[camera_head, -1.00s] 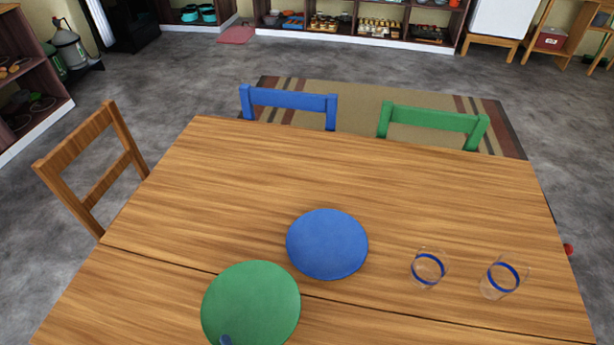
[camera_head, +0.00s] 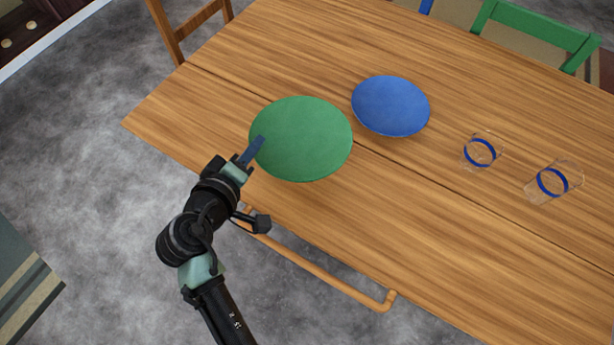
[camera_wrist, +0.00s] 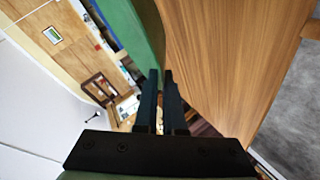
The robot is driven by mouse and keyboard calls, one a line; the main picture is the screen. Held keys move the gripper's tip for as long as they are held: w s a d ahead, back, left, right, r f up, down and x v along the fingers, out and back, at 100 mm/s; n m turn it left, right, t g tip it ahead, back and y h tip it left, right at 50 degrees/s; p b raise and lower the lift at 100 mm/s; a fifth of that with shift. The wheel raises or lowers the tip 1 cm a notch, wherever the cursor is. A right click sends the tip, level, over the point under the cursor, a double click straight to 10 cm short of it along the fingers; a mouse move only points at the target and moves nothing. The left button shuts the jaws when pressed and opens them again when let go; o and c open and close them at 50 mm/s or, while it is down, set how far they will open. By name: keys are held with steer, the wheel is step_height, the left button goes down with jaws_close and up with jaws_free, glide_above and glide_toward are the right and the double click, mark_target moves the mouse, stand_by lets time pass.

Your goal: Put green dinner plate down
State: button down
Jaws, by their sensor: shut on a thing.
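The green dinner plate (camera_head: 305,140) is flat and round, over the near left part of the wooden table (camera_head: 470,240) in the head view. My gripper (camera_head: 258,147) reaches in from the lower left and is shut on the plate's left rim. In the wrist view, the green plate (camera_wrist: 130,28) shows nearly edge-on at the top, at the tips of the two dark fingers of my gripper (camera_wrist: 160,78). The table (camera_wrist: 230,60) fills the right of that view. I cannot tell whether the plate touches the tabletop.
A blue plate (camera_head: 390,106) lies just right of and behind the green plate. A green chair (camera_head: 535,35) is behind. The front tabletop is clear.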

mark_target(262, 182)
step_height(262, 182, down, 10)
steer(key=shift+b, duration=0.95)
steer(key=shift+f, duration=0.1)
steer(key=c, duration=1.3)
jaws_free()
